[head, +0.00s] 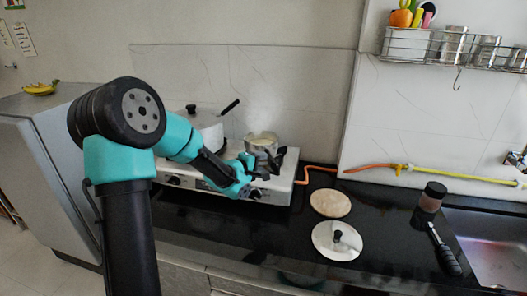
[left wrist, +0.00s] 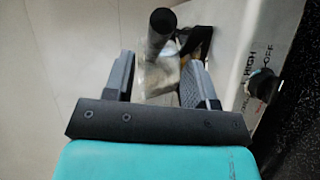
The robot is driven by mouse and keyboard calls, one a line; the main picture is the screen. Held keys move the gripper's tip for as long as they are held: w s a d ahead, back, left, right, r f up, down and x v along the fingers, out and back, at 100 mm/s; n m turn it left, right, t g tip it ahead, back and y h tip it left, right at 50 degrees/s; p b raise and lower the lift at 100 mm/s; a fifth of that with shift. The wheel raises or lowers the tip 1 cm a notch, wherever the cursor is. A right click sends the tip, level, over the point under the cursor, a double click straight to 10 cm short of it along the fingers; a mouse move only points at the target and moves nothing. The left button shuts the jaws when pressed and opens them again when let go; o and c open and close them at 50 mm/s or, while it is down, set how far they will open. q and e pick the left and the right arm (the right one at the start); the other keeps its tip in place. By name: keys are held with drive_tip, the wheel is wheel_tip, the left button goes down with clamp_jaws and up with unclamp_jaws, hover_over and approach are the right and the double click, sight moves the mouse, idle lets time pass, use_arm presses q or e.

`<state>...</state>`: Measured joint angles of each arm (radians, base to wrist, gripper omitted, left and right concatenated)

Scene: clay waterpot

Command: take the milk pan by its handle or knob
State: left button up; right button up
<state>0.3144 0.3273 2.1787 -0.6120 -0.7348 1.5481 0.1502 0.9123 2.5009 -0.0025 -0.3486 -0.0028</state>
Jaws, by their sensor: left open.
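The milk pan (head: 262,141) is a small silver pan with pale contents, on the right side of the stove. My left gripper (head: 262,170) is at the front of the stove, just below and in front of the pan. In the left wrist view my left gripper (left wrist: 158,62) is open, with a finger on each side. A dark handle end (left wrist: 160,30) and a pale metallic surface (left wrist: 158,75) show in the gap between the fingers. I cannot tell whether either finger touches them. My right gripper is out of view.
A lidded pot (head: 207,130) with a long black handle stands on the stove's left (head: 180,170).

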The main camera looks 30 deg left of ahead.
sight(271, 157)
use_arm(q)
drive_tip(key=shift+w, duration=0.1)
drive_tip(key=x, duration=0.4)
drive_tip(key=shift+d+r, duration=0.25)
drive_tip(key=shift+w+f, duration=0.15)
drive_tip(key=shift+w, duration=0.35)
drive_tip(key=shift+c, duration=0.4)
clamp_jaws()
